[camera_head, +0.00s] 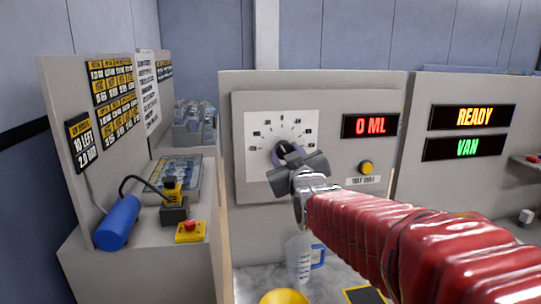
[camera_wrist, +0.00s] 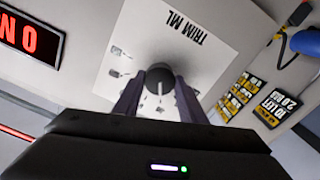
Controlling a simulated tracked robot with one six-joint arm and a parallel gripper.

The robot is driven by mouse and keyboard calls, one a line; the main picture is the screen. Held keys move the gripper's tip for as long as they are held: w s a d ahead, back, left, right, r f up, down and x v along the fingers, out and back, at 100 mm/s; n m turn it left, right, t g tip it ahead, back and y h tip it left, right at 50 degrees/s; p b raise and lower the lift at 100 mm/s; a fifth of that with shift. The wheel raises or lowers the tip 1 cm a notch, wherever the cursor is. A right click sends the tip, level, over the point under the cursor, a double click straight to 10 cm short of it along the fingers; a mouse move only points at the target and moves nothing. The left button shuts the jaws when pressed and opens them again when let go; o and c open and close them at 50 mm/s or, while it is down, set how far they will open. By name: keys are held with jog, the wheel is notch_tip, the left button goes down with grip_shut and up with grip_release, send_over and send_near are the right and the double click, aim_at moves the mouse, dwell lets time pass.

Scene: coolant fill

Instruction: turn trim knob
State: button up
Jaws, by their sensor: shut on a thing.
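The trim knob (camera_head: 286,150) is a dark round knob at the centre of a white dial plate (camera_head: 258,132) on the grey panel. Tick marks and numbers fan around it. My gripper (camera_head: 290,163) is at the dial with its fingers shut on the knob, covering its lower right part. In the wrist view the knob (camera_wrist: 159,78) sits between the two fingers (camera_wrist: 159,98), and the plate around it reads "TRIM ML". The display (camera_head: 370,125) right of the dial reads "0 ML".
A yellow button (camera_head: 366,167) is below the display. "READY" (camera_head: 473,117) and "VAN" (camera_head: 465,148) signs glow at right. A clear jug with a blue handle (camera_head: 299,258) stands below the dial. A blue cylinder (camera_head: 118,222) and a red button on a yellow box (camera_head: 190,231) are at left.

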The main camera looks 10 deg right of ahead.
jog(key=shift+a, duration=0.1)
jog(key=o, duration=1.1)
jog(key=shift+c, duration=0.2)
jog(key=s, duration=1.3)
jog(key=shift+s, duration=0.4)
